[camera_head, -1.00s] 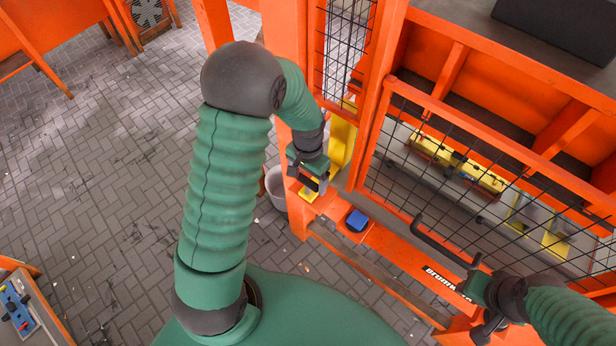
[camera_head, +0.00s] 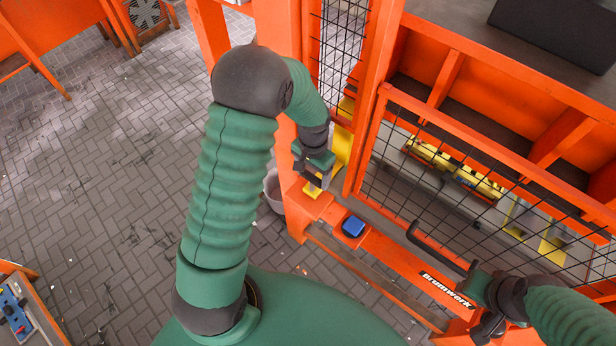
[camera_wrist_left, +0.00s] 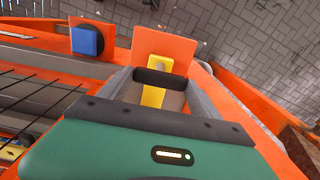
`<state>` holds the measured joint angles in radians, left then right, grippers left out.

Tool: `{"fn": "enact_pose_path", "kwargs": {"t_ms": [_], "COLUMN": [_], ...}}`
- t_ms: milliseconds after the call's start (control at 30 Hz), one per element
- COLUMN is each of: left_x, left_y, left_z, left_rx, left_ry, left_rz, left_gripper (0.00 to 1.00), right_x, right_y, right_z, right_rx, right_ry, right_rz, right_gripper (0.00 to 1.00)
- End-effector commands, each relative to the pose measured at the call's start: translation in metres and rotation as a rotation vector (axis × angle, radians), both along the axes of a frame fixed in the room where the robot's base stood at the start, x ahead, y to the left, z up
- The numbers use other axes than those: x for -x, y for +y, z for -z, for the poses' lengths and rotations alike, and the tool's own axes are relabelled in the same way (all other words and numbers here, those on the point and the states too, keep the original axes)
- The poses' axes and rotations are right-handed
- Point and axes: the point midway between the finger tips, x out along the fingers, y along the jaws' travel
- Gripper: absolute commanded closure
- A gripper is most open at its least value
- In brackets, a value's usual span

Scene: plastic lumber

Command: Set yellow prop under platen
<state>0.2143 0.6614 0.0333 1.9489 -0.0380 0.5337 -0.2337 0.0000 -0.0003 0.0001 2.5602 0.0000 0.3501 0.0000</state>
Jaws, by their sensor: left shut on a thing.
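My left gripper (camera_head: 316,178) is over the orange ledge at the left end of the mesh guard. In the left wrist view its fingers (camera_wrist_left: 160,80) are shut on a dark crossbar joined to a yellow piece, apparently the yellow prop (camera_wrist_left: 153,96). A little yellow also shows below the gripper in the head view (camera_head: 312,190). Its lower end is in front of an orange plate; I cannot tell whether they touch. My right gripper (camera_head: 478,287) is at the black handle (camera_head: 437,248) of the mesh guard; its fingers are unclear. I cannot make out the platen with certainty.
A blue button (camera_head: 353,226) sits on the orange ledge right of the left gripper. The mesh guard (camera_head: 470,175) covers the machine's opening, with yellow parts (camera_head: 455,170) behind it. A pale bucket (camera_head: 273,190) stands on the floor. The paved floor at left is mostly clear.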

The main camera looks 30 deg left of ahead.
Motion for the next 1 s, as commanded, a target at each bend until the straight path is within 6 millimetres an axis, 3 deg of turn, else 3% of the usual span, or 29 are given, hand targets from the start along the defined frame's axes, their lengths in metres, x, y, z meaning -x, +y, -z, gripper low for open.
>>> {"fn": "enact_pose_path", "kwargs": {"t_ms": [267, 300, 433, 767, 867, 1000], "left_x": [0.0, 0.0, -0.001, -0.002, -0.003, -0.004], "left_y": [0.001, 0.0, 0.0, 0.001, 0.001, 0.002], "left_z": [0.0, 0.0, 0.0, -0.002, -0.012, -0.044], "left_rx": [-0.002, -0.001, -0.001, -0.002, -0.002, -0.002], "left_ry": [-0.003, -0.003, -0.002, -0.003, -0.005, -0.009], "left_rz": [0.001, 0.001, 0.0, 0.0, 0.0, -0.001], "left_gripper": [1.0, 0.25, 0.08, 0.05, 0.05, 0.05], "right_x": [0.0, 0.0, 0.0, 0.0, 0.0, 0.0], "right_y": [0.0, 0.0, 0.0, 0.0, 0.0, 0.0], "right_z": [0.0, 0.0, 0.0, 0.0, 0.0, 0.001], "right_rx": [0.0, 0.0, 0.0, 0.0, 0.0, 0.0], "right_ry": [0.0, 0.0, 0.0, 0.0, 0.0, 0.0], "right_rz": [0.0, 0.0, 0.0, 0.0, 0.0, 0.0], "right_gripper": [0.64, 0.64, 0.64, 0.64, 0.64, 0.64]}}
